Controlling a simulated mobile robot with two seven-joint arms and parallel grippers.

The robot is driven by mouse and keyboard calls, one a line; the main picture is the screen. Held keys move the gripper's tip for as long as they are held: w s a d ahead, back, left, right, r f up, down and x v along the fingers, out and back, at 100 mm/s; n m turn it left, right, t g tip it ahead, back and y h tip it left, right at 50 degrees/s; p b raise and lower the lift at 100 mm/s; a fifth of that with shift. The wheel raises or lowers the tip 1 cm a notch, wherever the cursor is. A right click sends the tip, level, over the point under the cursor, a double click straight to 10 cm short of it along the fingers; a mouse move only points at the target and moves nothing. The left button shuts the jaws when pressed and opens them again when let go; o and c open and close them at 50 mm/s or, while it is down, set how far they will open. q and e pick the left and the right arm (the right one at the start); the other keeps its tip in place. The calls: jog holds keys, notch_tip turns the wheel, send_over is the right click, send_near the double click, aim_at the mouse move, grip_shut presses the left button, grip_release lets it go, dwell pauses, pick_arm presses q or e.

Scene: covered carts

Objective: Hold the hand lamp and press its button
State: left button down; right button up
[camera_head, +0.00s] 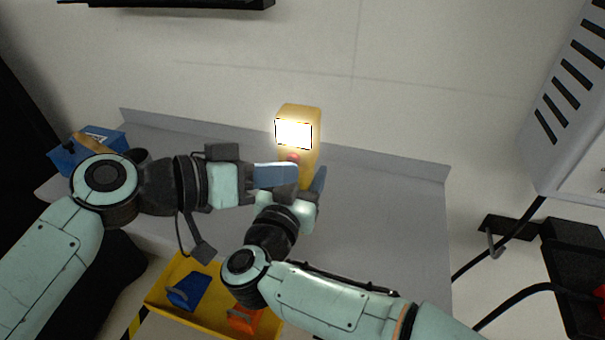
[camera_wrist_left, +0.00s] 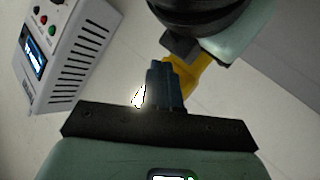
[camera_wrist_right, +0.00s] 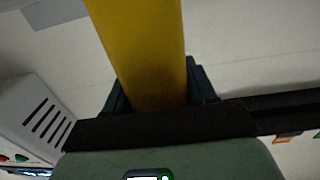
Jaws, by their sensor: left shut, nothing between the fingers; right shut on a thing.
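The yellow hand lamp (camera_head: 301,113) is upright above the grey table, its face glowing bright white. A red button (camera_head: 293,157) shows just below the lit face. My right gripper (camera_head: 304,184) is shut on the lamp's lower body; in the right wrist view the yellow body (camera_wrist_right: 143,50) stands between the fingers (camera_wrist_right: 158,90). My left gripper (camera_head: 290,175) is shut and empty, its blue fingertips at the front of the lamp just below the button. In the left wrist view the shut fingers (camera_wrist_left: 165,85) hide part of the lamp (camera_wrist_left: 197,68); whether they touch it I cannot tell.
The grey table (camera_head: 390,200) is clear to the right. A blue box (camera_head: 75,152) stands at its left end. A yellow crate (camera_head: 160,292) with a blue bin and an orange bin is below the front. A white vented cabinet (camera_head: 570,110) is at the right.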

pick_arm(q)
jog(key=shift+s, duration=0.2)
jog(key=s, duration=0.2)
jog(key=s+a, duration=0.2)
jog(key=s, duration=0.1)
jog(key=shift+s, duration=0.3)
dwell(0.3)
pick_arm(e)
jog(key=o, duration=1.5)
jog(key=shift+c, duration=0.2)
